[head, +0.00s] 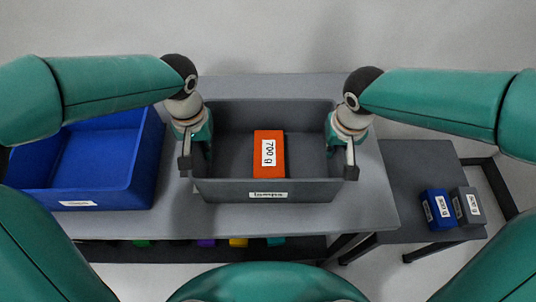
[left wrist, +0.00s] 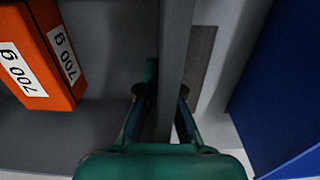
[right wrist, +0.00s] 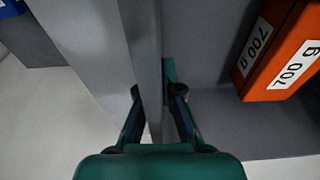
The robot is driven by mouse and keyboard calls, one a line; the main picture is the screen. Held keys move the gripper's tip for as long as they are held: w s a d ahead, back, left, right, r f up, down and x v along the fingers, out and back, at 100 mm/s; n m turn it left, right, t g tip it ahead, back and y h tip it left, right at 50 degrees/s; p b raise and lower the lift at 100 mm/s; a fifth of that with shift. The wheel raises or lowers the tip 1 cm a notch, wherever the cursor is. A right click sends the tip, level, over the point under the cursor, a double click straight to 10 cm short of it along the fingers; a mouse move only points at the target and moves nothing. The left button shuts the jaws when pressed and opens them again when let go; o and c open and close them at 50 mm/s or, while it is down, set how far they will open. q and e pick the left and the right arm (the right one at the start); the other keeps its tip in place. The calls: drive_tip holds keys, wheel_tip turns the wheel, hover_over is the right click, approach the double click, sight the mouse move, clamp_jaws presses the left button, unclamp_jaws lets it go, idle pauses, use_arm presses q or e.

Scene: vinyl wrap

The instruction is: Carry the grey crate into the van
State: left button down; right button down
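The grey crate (head: 265,188) stands at the middle of the grey table, with an orange block (head: 268,153) marked 700 g inside it. My left gripper (head: 190,155) has its fingers on either side of the crate's left wall, which also shows in the left wrist view (left wrist: 174,50). My right gripper (head: 346,155) straddles the right wall in the same way, seen in the right wrist view (right wrist: 147,60). Both appear shut on the walls. I cannot tell whether the crate's base touches the table. No van is in view.
A blue crate (head: 140,170) stands close to the left on the table (head: 300,220). A lower grey stand (head: 415,175) at the right holds a small blue block (head: 437,209) and a grey block (head: 467,206). Several coloured items lie under the table.

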use_arm(q)
drive_tip(key=shift+w+r, duration=0.1)
drive_tip(key=shift+r, duration=0.15)
use_arm(e)
drive_tip(key=shift+w+r, duration=0.1)
drive_tip(key=shift+r, duration=0.1)
